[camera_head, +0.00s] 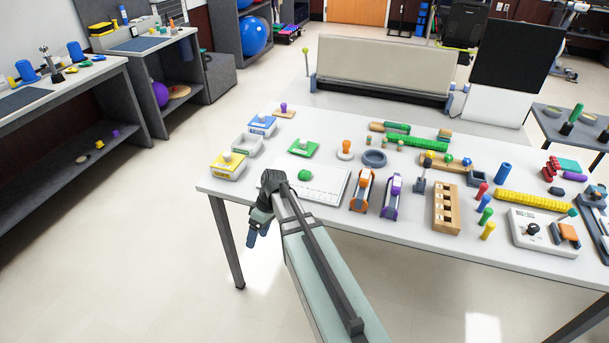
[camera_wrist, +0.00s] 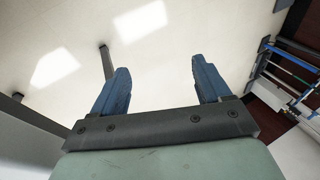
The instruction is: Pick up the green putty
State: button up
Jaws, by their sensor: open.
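A small rounded green lump, which looks like the green putty (camera_head: 305,175), lies on a flat white board (camera_head: 325,187) near the front left of the table. My gripper (camera_head: 257,238) hangs just off the table's front edge, to the left of and nearer than the putty, pointing downward. In the wrist view my gripper (camera_wrist: 160,72) has its two blue fingers spread wide with nothing between them. That view shows floor behind the fingers, and the putty is not in it.
Left of the board stand a yellow tub (camera_head: 228,167), a grey tub (camera_head: 247,144) and a blue tub (camera_head: 262,125). A green tray (camera_head: 303,148) is behind the putty. An orange clamp (camera_head: 363,190) and a purple clamp (camera_head: 391,197) stand to its right.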

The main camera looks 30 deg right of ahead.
jog(key=w+d+r+n+t, duration=0.15)
jog(key=w+r, duration=0.25)
jog(key=r, duration=0.4)
jog(key=h, duration=0.4)
send_near(304, 173)
jog(key=shift+t, duration=0.45)
jog(key=shift+s+a+f, duration=0.1)
jog(key=shift+f, duration=1.65)
jog(key=shift+s+a+f, duration=0.1)
jog(key=shift+f, duration=1.7)
jog(key=shift+c, duration=0.4)
jog(key=c, duration=1)
jog(key=shift+w+r, duration=0.1)
jog(key=shift+r, duration=0.05)
